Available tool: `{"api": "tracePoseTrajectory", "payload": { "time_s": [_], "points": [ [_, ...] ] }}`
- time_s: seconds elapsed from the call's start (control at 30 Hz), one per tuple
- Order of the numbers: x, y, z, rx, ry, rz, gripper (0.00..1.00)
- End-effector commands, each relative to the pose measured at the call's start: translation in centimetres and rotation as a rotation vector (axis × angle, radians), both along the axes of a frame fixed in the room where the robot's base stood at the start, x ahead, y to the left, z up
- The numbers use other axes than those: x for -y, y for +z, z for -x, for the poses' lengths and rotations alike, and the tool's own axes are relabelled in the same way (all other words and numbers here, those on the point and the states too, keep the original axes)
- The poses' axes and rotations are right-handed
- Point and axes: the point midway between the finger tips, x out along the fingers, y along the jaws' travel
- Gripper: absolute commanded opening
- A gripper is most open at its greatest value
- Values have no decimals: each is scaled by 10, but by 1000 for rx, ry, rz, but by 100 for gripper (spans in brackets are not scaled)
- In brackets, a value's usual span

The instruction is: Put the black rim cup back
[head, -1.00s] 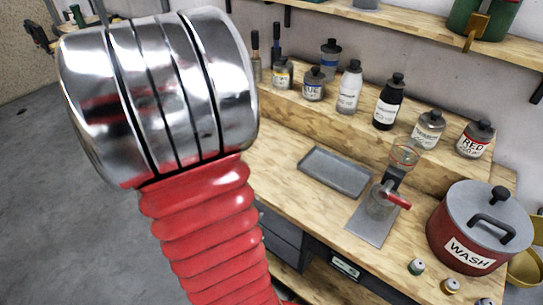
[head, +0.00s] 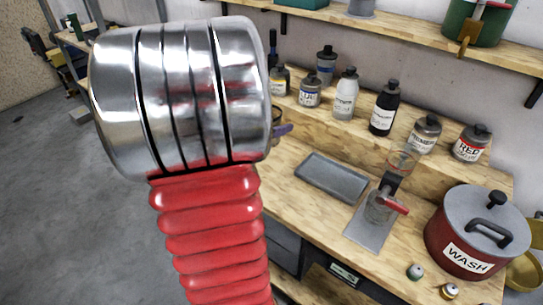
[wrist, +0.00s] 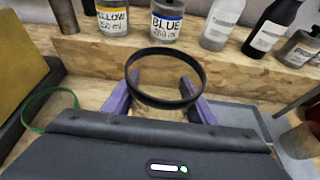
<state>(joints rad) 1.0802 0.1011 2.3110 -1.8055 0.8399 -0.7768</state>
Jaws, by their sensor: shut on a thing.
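The black rim cup (wrist: 166,80) is clear with a black ring at its mouth. In the wrist view it sits upright between the purple fingers of my gripper (wrist: 163,100), which is shut on it. Its lower part is hidden by the dark gripper body. In the head view my silver and red arm covers most of the gripper; only a purple finger (head: 283,130) shows past its right edge, over the bench near the back step. I cannot tell whether the cup's base touches the bench.
A green rim cup (wrist: 48,110) stands left of the gripper. Yellow and blue bottles (wrist: 167,20) stand on the raised step just behind. A grey tray (head: 331,178), a stand with a red lever (head: 392,203), a red-rimmed clear cup (head: 402,160) and the WASH pot (head: 470,240) are rightward.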

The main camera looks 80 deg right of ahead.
Motion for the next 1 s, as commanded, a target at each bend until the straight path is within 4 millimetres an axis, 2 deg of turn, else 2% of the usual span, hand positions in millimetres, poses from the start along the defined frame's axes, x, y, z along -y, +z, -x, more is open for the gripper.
{"api": "tracePoseTrajectory", "payload": {
  "time_s": [0.3, 0.77, 1.0],
  "points": [
    [-1, -46, 0, -3, 2, -5, 20],
    [0, -53, 0, -1, 2, -1, 20],
    [0, -78, -1, -3, 3, -4, 20]
  ]
}}
